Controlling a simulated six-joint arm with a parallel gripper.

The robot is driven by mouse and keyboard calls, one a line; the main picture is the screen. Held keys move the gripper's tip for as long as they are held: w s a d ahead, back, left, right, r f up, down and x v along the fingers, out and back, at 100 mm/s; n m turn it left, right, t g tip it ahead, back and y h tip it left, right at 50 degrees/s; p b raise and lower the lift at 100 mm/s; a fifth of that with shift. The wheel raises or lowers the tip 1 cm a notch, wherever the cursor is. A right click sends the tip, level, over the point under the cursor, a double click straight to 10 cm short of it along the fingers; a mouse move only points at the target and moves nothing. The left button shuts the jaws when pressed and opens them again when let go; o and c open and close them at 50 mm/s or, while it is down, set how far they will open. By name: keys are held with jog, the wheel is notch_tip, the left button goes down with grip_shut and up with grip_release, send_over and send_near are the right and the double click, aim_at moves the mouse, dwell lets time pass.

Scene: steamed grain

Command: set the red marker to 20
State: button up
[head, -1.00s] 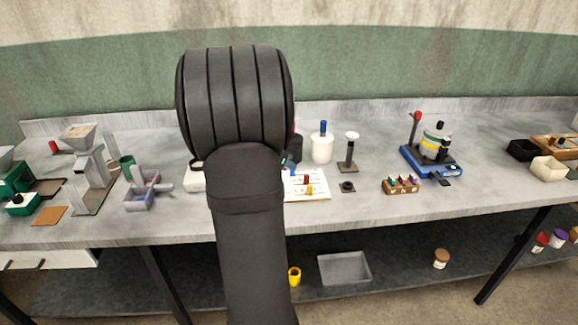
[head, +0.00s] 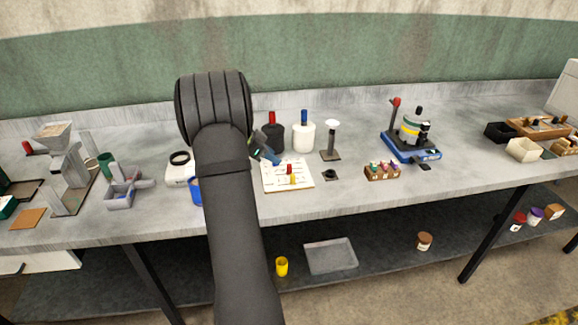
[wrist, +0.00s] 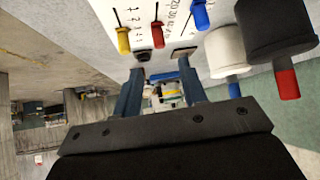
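A white scale board (head: 273,184) lies on the bench with coloured sliding markers. The red marker (head: 289,169) stands beside the yellow marker (head: 292,180) in the head view. In the wrist view the red marker (wrist: 157,36) sits between the yellow marker (wrist: 123,40) and the blue marker (wrist: 200,15), with a printed number row beside its slot. I cannot tell its exact reading. My gripper (head: 268,154) is by the board's back left corner, partly hidden by my arm. In the wrist view its two fingers (wrist: 160,80) are apart with nothing held between them.
A black bottle with a red top (head: 272,136) and a white bottle with a blue top (head: 304,136) stand close behind the board. A small stand (head: 331,143) and a block of coloured pegs (head: 382,172) are to the right. Bare bench lies in front of the board.

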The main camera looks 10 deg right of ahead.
aim_at(289, 165)
jog(key=x, duration=0.9)
jog(key=shift+d+f, duration=0.15)
jog(key=shift+d, duration=0.05)
grip_shut()
